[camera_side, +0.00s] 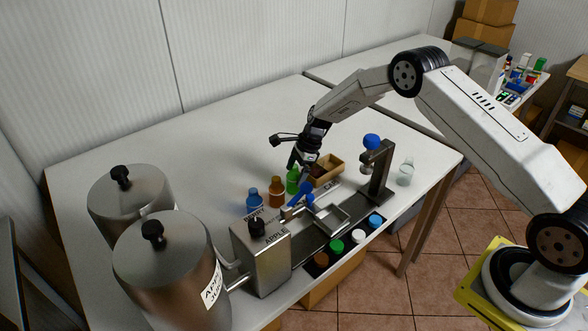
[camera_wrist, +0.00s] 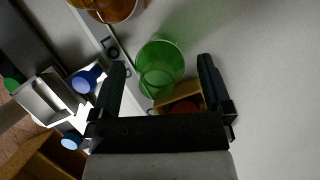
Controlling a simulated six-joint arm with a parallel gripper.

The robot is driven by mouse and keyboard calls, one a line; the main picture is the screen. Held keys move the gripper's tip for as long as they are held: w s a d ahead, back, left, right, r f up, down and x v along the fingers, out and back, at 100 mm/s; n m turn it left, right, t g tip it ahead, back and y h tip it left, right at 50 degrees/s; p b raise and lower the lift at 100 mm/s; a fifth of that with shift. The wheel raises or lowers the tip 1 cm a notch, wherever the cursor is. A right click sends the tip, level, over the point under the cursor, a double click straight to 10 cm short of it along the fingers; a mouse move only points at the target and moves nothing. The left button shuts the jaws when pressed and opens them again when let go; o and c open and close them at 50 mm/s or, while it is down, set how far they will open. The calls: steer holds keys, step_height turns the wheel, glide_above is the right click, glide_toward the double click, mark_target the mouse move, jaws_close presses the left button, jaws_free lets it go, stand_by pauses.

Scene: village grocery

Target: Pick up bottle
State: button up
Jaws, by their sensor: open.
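A green bottle (camera_side: 293,180) stands upright on the white table, in a row with a brown bottle (camera_side: 277,191) and a blue bottle (camera_side: 254,204). A clear bottle (camera_side: 405,173) stands apart to the right. My gripper (camera_side: 299,163) points down just above the green bottle. In the wrist view my gripper (camera_wrist: 162,64) is open, and the green bottle (camera_wrist: 165,57) shows between its two fingers. I cannot tell whether they touch it. Part of the brown bottle (camera_wrist: 112,9) shows at the top edge.
A small wooden box (camera_side: 328,170) is close to the right of the green bottle. A metal filling machine (camera_side: 262,258), a post with a blue knob (camera_side: 379,171) and colored caps (camera_side: 337,246) stand in front. Steel tanks (camera_side: 165,270) are at left. The table behind is clear.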

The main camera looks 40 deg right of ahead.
steer(key=shift+x, duration=0.9)
steer(key=shift+c, duration=0.2)
steer(key=c, duration=1.3)
steer(key=shift+o, duration=0.2)
steer(key=shift+r, duration=0.15)
steer(key=shift+r, duration=0.8)
steer(key=s+r, duration=1.1)
steer(key=s, duration=0.3)
steer(key=shift+a, duration=0.1)
